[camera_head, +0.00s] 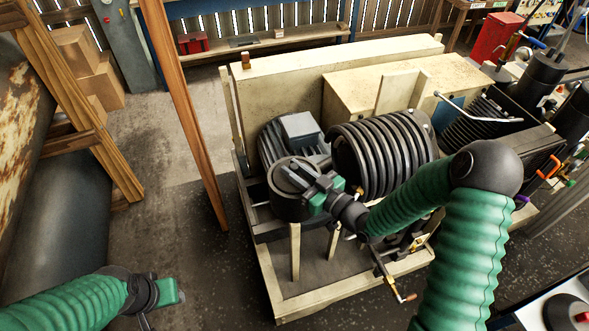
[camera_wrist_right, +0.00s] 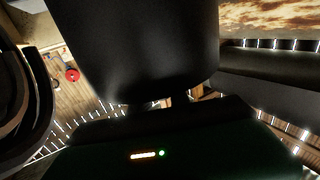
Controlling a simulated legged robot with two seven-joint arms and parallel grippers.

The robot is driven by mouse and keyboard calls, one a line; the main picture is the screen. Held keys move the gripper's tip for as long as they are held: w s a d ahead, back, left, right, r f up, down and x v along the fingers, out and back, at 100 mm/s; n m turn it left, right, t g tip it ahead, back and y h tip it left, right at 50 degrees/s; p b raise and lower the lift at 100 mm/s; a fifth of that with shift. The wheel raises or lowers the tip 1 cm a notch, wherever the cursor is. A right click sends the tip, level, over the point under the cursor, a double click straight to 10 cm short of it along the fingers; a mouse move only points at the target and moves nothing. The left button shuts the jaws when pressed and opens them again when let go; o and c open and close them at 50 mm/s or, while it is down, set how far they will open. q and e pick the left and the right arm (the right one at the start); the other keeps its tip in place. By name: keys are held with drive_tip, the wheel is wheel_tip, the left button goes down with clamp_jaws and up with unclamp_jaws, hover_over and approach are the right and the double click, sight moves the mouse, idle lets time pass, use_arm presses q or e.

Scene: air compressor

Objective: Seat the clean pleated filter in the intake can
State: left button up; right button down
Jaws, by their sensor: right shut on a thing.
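A dark round can (camera_head: 290,207) stands at the front left of the compressor, beside the motor. My right gripper (camera_head: 296,180) reaches over the top of this can from the right. It is shut on a dark part at the can's top; whether this is a lid, knob or filter I cannot tell. In the right wrist view a large smooth black rounded part (camera_wrist_right: 150,45) fills the middle, close to the camera. I cannot make out any pleated filter. My left gripper (camera_head: 168,293) is low at the left, away from the compressor; its jaw opening is unclear.
The ribbed black compressor part (camera_head: 383,155) stands right of the can. A wooden post (camera_head: 183,115) rises to its left. A dark round thing (camera_head: 567,313) is at the lower right corner.

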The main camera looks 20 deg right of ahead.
drive_tip(key=shift+f, duration=0.25)
drive_tip(key=c, duration=1.2)
unclamp_jaws()
drive_tip(key=shift+o, duration=0.2)
drive_tip(key=v, duration=1.7)
drive_tip(key=shift+p, duration=0.35)
drive_tip(key=shift+w+f, duration=0.1)
drive_tip(key=shift+f, duration=0.05)
